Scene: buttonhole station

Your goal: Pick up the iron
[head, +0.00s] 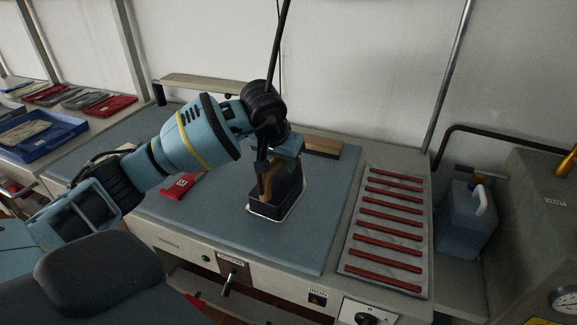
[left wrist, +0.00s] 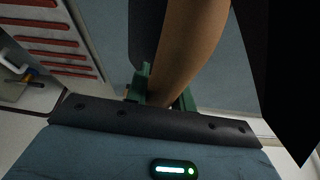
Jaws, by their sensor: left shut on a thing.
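The iron (head: 277,203) stands on the blue-grey padded board (head: 310,229), with a dark body, a pale edge at its base and a brown handle. My left gripper (head: 267,178) comes down from above and is shut on the brown handle. In the left wrist view the handle (left wrist: 188,50) runs between the green fingers of the gripper (left wrist: 162,92). The iron's base looks to be on or very close to the board; I cannot tell if there is a gap. My right gripper is not in view.
A grey rest with several red bars (head: 387,228) lies right of the board. A red item (head: 183,186) and a wooden block (head: 323,147) lie on the board. A blue-grey container (head: 467,217) stands far right. A blue tray (head: 40,137) is at left.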

